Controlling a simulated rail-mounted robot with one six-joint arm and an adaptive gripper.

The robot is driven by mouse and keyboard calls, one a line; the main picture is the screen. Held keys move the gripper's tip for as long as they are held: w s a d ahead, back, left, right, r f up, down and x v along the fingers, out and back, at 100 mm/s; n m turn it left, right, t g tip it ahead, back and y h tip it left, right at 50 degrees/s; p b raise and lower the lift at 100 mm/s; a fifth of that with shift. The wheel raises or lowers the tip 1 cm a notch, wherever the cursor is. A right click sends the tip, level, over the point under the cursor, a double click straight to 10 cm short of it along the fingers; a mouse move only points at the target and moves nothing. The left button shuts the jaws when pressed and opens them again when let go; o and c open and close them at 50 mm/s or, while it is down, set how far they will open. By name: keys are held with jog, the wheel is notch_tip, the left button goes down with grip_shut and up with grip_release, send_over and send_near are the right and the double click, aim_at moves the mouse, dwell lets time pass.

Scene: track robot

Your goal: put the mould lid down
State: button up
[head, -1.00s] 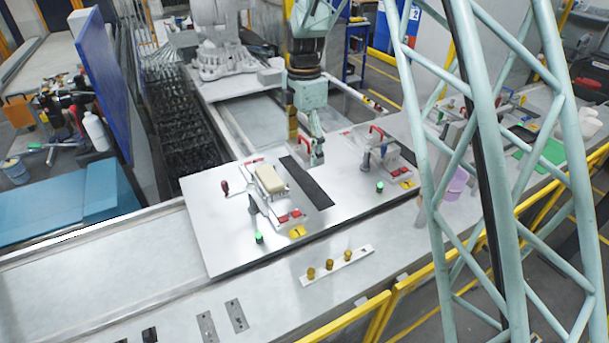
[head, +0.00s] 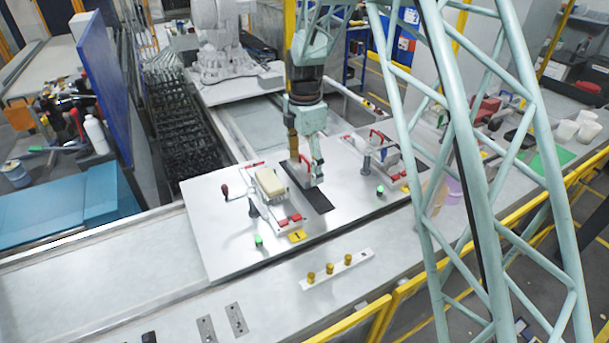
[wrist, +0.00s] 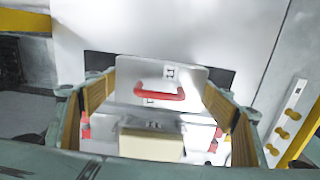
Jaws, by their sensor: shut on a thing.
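My gripper (head: 305,172) points down over the black strip (head: 321,202) on the steel worktop. In the wrist view its two tan-padded fingers (wrist: 162,88) are shut on the mould lid (wrist: 134,74), a grey plate with a red handle. The lid lies across the black strip, which shows on both sides of it. I cannot tell whether the lid touches the worktop. In the head view the fingers hide much of the lid. A mould station with a cream block (head: 270,184) stands left of my gripper; the block also shows in the wrist view (wrist: 152,146).
A second station with red clamps (head: 384,158) stands to the right. Red pads, a yellow piece (head: 297,236) and a green button (head: 259,240) sit in front of the left station. A white rack (head: 337,270) with brass pieces lies nearer. The worktop's front area is largely clear.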

aim_at(304, 169)
jog(key=shift+f, duration=1.7)
jog(key=shift+f, duration=0.1)
jog(key=o, duration=1)
jog(key=shift+r, duration=6.15)
jog(key=shift+r, duration=0.1)
